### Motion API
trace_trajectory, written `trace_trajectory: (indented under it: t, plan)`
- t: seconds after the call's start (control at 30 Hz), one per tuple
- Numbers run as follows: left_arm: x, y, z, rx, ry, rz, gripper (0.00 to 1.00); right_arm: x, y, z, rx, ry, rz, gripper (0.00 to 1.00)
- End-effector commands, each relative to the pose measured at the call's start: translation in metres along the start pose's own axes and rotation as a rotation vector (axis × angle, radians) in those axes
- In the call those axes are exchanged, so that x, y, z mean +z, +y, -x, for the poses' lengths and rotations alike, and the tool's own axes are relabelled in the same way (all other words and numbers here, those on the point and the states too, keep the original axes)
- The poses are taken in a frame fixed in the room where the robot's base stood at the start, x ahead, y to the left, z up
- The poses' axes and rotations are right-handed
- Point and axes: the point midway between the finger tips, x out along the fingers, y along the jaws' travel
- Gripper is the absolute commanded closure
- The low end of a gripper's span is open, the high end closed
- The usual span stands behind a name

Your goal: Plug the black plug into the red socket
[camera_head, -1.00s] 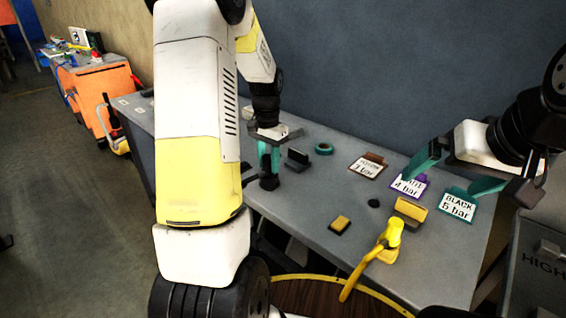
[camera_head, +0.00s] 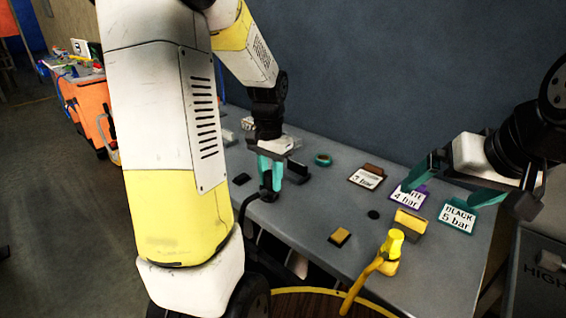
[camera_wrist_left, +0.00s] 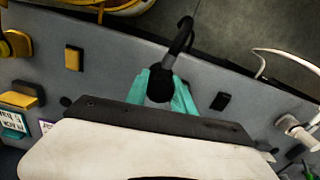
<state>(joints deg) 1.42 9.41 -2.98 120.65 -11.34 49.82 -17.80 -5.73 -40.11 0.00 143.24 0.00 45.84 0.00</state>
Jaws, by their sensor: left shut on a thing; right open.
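My left gripper (camera_head: 270,178) points down above the left part of the grey table, its teal fingers shut on the black plug (camera_head: 267,194). In the left wrist view the plug (camera_wrist_left: 160,84) sits between the teal fingers (camera_wrist_left: 176,100), and its black cable (camera_wrist_left: 181,36) bends away toward the table edge. I cannot tell how high the plug is above the table. My right gripper (camera_head: 446,180) is open and empty, its teal fingers spread over the label cards at the right. I cannot make out a red socket in either view.
Label cards (camera_head: 457,217) stand at the right of the grey table (camera_head: 300,225). Pale fittings (camera_head: 228,137) are behind left.

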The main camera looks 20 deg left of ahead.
Motion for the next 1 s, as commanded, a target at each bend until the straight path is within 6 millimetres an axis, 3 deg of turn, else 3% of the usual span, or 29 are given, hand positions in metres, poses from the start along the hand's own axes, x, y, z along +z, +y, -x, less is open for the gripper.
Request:
trace_trajectory:
  t: [0.2,0.4,1.0]
  plan:
    - [0.031,0.032,0.005,-0.001,0.002,-0.003,1.0,0.0,0.0,0.0,0.0,0.0,0.0,0.0]
    - [0.046,0.047,0.007,-0.001,0.002,-0.001,1.0,0.0,0.0,0.0,0.0,0.0,0.0,0.0]
    - [0.051,0.052,0.031,-0.001,0.001,0.0,1.0,0.0,0.0,0.0,0.0,0.0,0.0,0.0]
